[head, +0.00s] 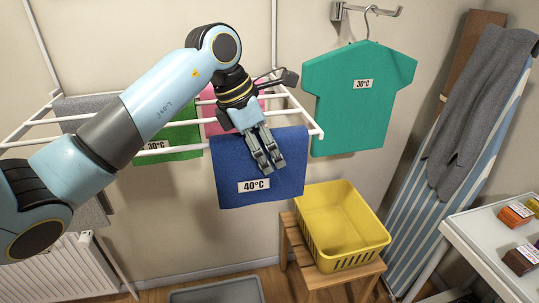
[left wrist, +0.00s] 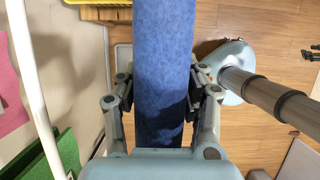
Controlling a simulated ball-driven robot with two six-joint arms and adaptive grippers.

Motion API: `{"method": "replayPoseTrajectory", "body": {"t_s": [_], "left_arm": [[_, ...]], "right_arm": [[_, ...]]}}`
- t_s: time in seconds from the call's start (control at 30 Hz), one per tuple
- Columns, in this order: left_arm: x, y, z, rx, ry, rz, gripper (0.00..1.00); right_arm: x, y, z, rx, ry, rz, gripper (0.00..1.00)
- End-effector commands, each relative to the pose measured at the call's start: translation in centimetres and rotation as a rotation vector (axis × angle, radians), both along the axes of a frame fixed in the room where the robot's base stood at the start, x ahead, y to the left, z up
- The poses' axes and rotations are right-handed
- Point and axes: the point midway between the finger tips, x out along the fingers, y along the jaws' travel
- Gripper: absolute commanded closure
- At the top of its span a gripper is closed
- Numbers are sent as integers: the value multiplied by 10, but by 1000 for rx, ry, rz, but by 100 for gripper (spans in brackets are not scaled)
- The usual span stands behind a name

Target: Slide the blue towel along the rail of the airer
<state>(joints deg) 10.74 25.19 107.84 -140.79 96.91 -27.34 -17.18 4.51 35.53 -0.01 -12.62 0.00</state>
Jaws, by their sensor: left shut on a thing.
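The blue towel (head: 230,172) with a 40°C label hangs over the front rail of the white airer (head: 306,127), at the rail's right end. My left gripper (head: 267,160) is shut on the towel's upper right part, its fingers pointing down. In the left wrist view the towel (left wrist: 163,50) runs as a blue band between the two fingers of the left gripper (left wrist: 160,90), and a white rail (left wrist: 35,90) lies to its left. The fingers hide part of the towel's front.
Left of the blue towel hang a green towel (head: 180,137) and a pink cloth (head: 214,122). A yellow basket (head: 340,225) stands on a wooden stool (head: 310,278) below right. A teal shirt (head: 350,110) hangs right of the airer. A grey tub (head: 215,293) is on the floor.

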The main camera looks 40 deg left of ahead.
Motion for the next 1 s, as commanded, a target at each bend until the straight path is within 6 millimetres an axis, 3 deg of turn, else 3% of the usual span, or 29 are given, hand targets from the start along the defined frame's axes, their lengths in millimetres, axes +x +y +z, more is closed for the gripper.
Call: {"method": "replayPoseTrajectory", "body": {"t_s": [0.3, 0.33, 0.53, 0.83, 1.0], "left_arm": [[1, 2, 0, 0, 0, 1, 96], [1, 2, 0, 0, 0, 1, 59], [1, 2, 0, 0, 0, 1, 33], [0, 2, 2, 1, -1, 2, 33], [-5, 8, 22, 4, -3, 1, 33]], "right_arm": [[0, -8, 0, -9, 0, 3, 60], [0, -8, 0, -9, 0, 3, 60], [0, -3, 0, -4, 0, 2, 60], [-1, 1, -1, 1, 1, -1, 60], [0, 0, -1, 0, 0, 0, 60]]}}
